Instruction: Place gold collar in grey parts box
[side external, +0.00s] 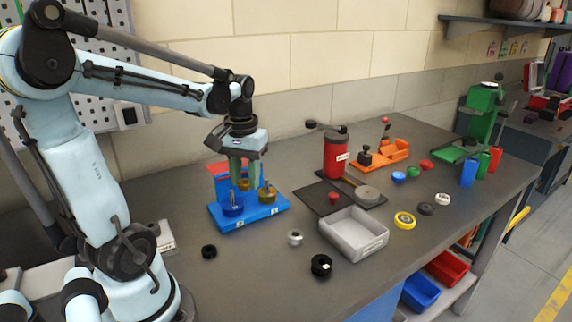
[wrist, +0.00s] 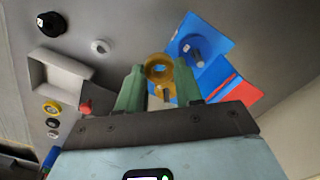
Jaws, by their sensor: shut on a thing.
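My gripper (side external: 242,172) is shut on a gold collar (side external: 243,185), held just above the blue fixture (side external: 250,214). In the wrist view the gold collar (wrist: 158,67) sits between the two green fingertips (wrist: 158,72). The fixture has two posts: a blue collar (side external: 232,209) sits around the left one and another gold-coloured piece (side external: 267,194) is on the right one. The grey parts box (side external: 354,247) stands open and looks empty to the right, apart from my gripper. It also shows at the left of the wrist view (wrist: 62,78).
A red press (side external: 337,152) stands behind the box. A yellow ring (side external: 405,219) lies to its right. Another black ring (side external: 209,252) lies before the fixture.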

